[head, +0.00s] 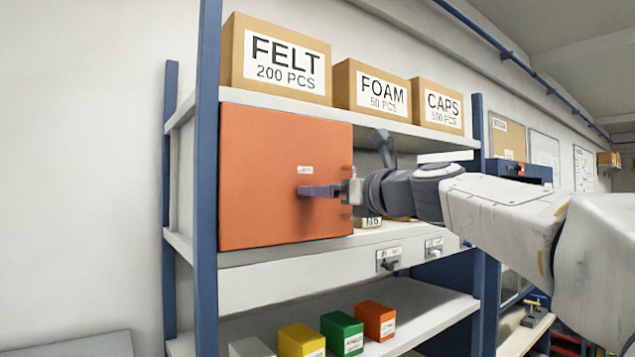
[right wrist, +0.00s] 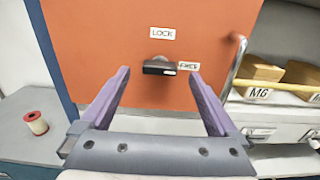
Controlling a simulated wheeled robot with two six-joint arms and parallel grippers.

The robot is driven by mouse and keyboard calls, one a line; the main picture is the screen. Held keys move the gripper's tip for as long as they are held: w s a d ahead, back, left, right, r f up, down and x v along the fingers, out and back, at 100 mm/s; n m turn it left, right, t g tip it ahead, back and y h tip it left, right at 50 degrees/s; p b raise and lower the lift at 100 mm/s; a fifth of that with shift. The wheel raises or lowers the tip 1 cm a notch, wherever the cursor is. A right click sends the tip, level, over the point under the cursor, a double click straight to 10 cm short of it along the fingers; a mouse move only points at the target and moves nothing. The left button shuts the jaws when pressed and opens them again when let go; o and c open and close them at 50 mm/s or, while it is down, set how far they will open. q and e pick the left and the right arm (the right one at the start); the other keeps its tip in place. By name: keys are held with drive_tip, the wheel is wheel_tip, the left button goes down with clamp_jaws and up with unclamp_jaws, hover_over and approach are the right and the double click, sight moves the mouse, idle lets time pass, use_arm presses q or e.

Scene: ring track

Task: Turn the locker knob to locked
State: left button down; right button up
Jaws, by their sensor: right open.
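The orange locker (head: 270,180) stands on the middle shelf with its door shut. In the right wrist view its knob (right wrist: 159,67) is a dark horizontal bar, with a white mark at its right end, toward the FREE label (right wrist: 189,66). The LOCK label (right wrist: 162,34) is above the knob. My right gripper (head: 320,190) is open in front of the door. In the right wrist view its purple fingers (right wrist: 158,74) point at the door, one on each side of the knob with gaps. In the head view the gripper hides the knob. My left gripper is not in view.
Boxes marked FELT (head: 280,62), FOAM (head: 372,90) and CAPS (head: 438,108) stand on the shelf above. Several small coloured boxes (head: 342,332) sit on the shelf below. A metal door handle (right wrist: 236,62) is right of the knob. A spool (right wrist: 36,122) is at left.

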drive_tip(key=shift+p+x, duration=0.4)
drive_tip(key=shift+x, duration=1.15)
drive_tip(key=c, duration=1.4)
drive_tip(key=shift+n, duration=0.4)
drive_tip(key=shift+s+a+f+n+b, duration=0.15)
drive_tip(key=shift+n+b, duration=1.75)
drive_tip(key=shift+n, duration=2.35)
drive_tip(key=shift+w+a+f+n+b, duration=0.15)
drive_tip(key=shift+n+b, duration=1.75)
drive_tip(key=shift+n, duration=2.35)
drive_tip(key=shift+s+d, duration=0.1)
